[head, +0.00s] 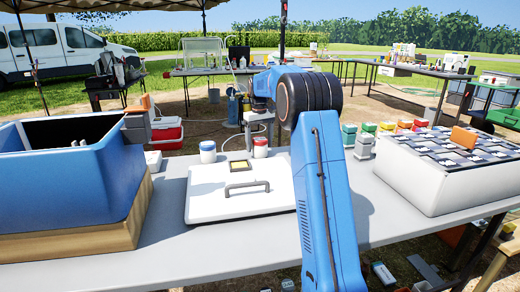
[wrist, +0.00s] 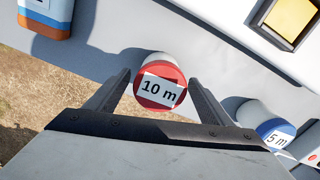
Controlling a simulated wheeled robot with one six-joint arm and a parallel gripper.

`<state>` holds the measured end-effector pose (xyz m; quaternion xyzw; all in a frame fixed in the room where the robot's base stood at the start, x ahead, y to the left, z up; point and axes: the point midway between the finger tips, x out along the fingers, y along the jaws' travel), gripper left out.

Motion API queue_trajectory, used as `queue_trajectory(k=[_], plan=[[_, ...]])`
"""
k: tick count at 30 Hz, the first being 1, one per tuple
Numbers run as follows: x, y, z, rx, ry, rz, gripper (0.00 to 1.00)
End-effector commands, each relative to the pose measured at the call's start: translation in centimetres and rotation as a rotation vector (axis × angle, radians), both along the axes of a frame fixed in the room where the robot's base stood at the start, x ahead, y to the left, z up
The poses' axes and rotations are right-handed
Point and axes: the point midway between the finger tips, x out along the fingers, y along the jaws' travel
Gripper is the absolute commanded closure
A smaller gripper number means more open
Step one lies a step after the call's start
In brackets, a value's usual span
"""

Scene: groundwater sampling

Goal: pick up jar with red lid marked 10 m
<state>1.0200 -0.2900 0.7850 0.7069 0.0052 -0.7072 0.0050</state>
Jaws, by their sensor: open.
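The jar with the red lid marked 10 m (wrist: 160,88) shows from above in the wrist view, its label facing up. In the head view the red-lidded jar (head: 260,148) stands at the back edge of the white lid panel. My gripper (wrist: 159,80) is open, one finger on each side of the red lid, with a gap visible on both sides. Its depth relative to the lid is hard to tell. In the head view my arm hides part of the area around the jar.
A jar with a blue lid marked 5 m (wrist: 272,130) stands close by; it also shows in the head view (head: 208,152). The white panel (head: 235,205) has a handle. A blue bin (head: 70,180) is left, a grey box (head: 440,190) right.

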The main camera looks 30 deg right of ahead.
Motion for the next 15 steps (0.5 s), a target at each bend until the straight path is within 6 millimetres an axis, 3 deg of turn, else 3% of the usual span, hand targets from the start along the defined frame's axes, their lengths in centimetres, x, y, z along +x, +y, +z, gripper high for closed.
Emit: queue_trajectory(k=[5,12,13,15], plan=[[0.0,-0.1,-2.3,0.0,0.002,0.0,0.25],[0.0,-0.1,-2.6,0.0,-0.001,0.0,0.25],[0.0,-0.1,-2.6,0.0,-0.001,0.0,0.28],[0.0,-0.1,-2.6,0.0,-0.001,0.0,0.44]])
